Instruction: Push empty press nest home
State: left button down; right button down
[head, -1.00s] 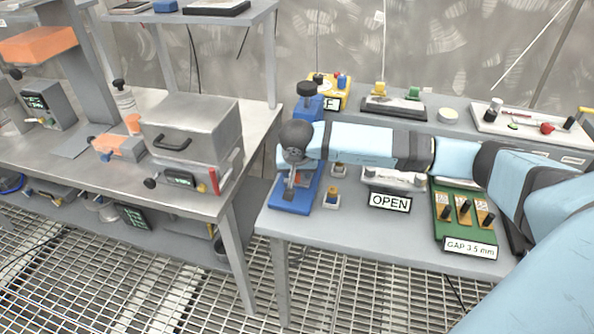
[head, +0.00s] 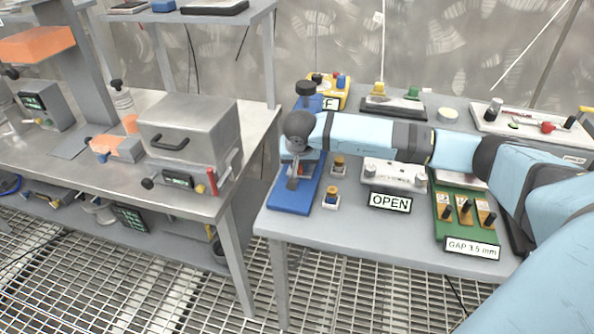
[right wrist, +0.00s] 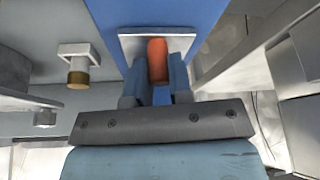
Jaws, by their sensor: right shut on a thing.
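The blue press (head: 292,199) stands at the left end of the right bench, with a black knob (head: 306,88) on top. My right gripper (head: 293,178) reaches down at the press, and my wrist covers much of it. In the right wrist view my gripper's two fingers (right wrist: 157,82) are shut on an upright red-orange handle (right wrist: 157,58). The handle stands in front of a pale metal plate, the nest (right wrist: 130,46), on the blue base (right wrist: 165,16). I see no part on the visible bit of the nest. My left gripper is out of view.
A yellow box (head: 330,92) is behind. A gap separates this bench from the left table (head: 205,202).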

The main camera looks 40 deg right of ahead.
jog(key=c, duration=1)
grip_release()
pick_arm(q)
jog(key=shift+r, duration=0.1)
pick_arm(e)
jog(key=shift+r, duration=0.2)
pick_arm(q)
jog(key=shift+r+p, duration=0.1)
jog(key=shift+p, duration=0.45)
pick_arm(e)
jog(key=v, duration=1.3)
jog(key=shift+s+r, duration=0.2)
